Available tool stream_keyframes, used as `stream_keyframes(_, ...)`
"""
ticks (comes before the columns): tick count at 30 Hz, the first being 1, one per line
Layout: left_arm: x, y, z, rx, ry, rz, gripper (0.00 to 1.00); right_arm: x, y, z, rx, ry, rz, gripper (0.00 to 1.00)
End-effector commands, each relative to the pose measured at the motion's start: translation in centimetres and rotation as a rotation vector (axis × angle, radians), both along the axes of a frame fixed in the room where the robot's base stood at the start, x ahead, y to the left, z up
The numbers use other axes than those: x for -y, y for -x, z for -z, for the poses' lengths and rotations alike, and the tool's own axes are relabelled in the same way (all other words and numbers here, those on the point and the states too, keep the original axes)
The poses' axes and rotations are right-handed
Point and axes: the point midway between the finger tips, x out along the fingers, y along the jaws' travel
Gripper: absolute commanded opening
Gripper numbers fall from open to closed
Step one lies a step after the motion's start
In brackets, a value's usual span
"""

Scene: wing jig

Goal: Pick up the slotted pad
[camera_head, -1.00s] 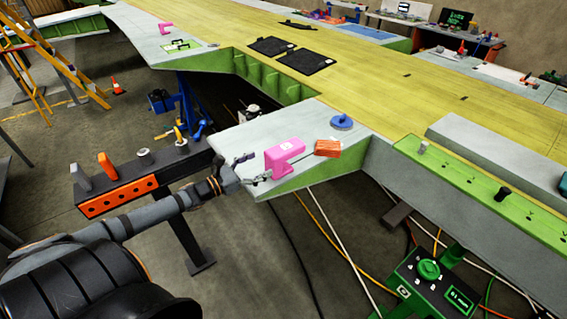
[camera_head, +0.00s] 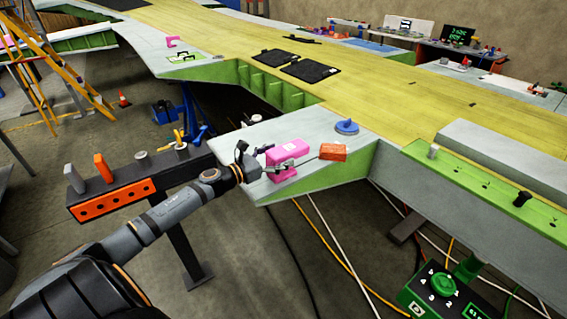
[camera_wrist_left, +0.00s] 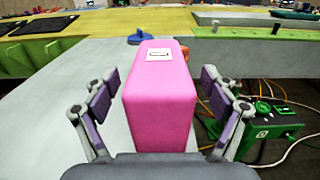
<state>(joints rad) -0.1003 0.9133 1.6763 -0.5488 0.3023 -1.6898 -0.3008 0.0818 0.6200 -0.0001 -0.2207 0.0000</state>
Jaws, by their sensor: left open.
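The slotted pad (camera_head: 289,151) is a pink block with a notch in its side and a white label on top. It stands at the near corner of the grey wing panel. In the left wrist view the pink pad (camera_wrist_left: 160,90) fills the middle. My left gripper (camera_head: 272,164) is open, with one finger on each side of the pad. In the wrist view a gap shows on the left, while the right finger looks closer to the pad. Contact cannot be told. The pad's lower near part is hidden behind the gripper body. My right gripper is not in view.
An orange block (camera_head: 333,152) lies just right of the pad, and a blue round knob (camera_head: 346,127) sits behind it. A dark rail with an orange side (camera_head: 114,201) stands left of the panel. A green control box (camera_head: 440,292) with cables is below right.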

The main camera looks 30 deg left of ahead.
Motion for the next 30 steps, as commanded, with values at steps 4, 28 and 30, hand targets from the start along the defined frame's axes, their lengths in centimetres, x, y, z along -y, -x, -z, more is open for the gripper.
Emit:
stream_keyframes(4,0.01,-0.04,0.00,-0.001,0.000,0.000,0.85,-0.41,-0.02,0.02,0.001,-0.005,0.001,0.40)
stream_keyframes(28,-0.09,-0.09,-0.23,0.001,-0.002,0.000,0.25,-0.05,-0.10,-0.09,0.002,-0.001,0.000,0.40)
stream_keyframes(30,-0.32,-0.23,-0.68,0.001,-0.003,0.000,0.25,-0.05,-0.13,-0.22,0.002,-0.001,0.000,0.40)
